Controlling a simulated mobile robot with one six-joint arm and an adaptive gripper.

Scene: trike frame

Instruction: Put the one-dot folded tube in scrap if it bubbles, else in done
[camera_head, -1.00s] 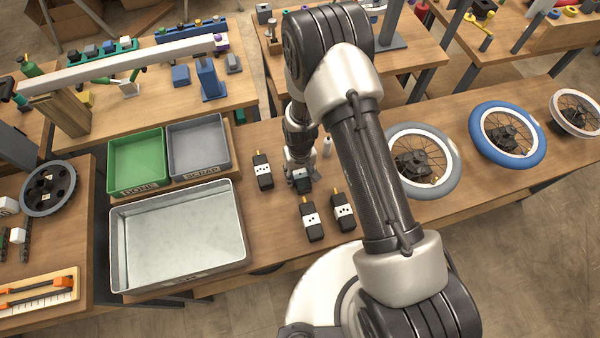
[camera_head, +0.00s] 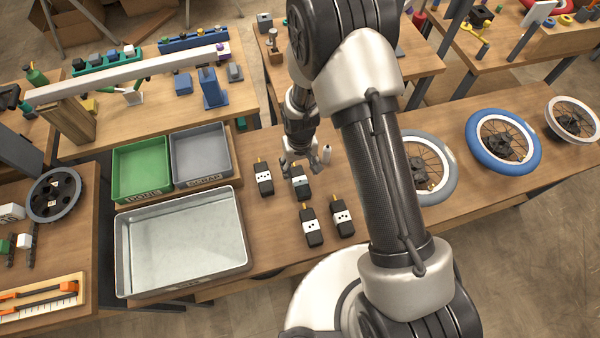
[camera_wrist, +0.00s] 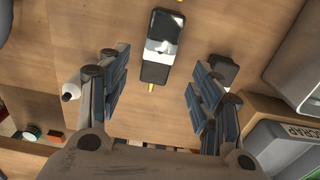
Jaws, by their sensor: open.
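Several black folded tubes with white dotted labels lie on the bench. One tube (camera_head: 300,184) lies just below my gripper (camera_head: 307,166), and it also shows in the wrist view (camera_wrist: 160,45) between and beyond the fingers. I cannot read its dots clearly. The others are a left tube (camera_head: 264,180), a front tube (camera_head: 311,232) and a front right tube (camera_head: 342,220). The front two labels show more than one dot. In the wrist view my gripper (camera_wrist: 158,75) is open and empty. The green DONE bin (camera_head: 137,197) and grey SCRAP bin (camera_head: 199,183) stand at left.
A large metal tray (camera_head: 183,292) stands in front of the bins. A small white bottle (camera_head: 326,154) stands right beside my gripper. Wheels, one with a grey tyre (camera_head: 447,170) and one blue (camera_head: 478,150), lie to the right. Bare bench lies around the tubes.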

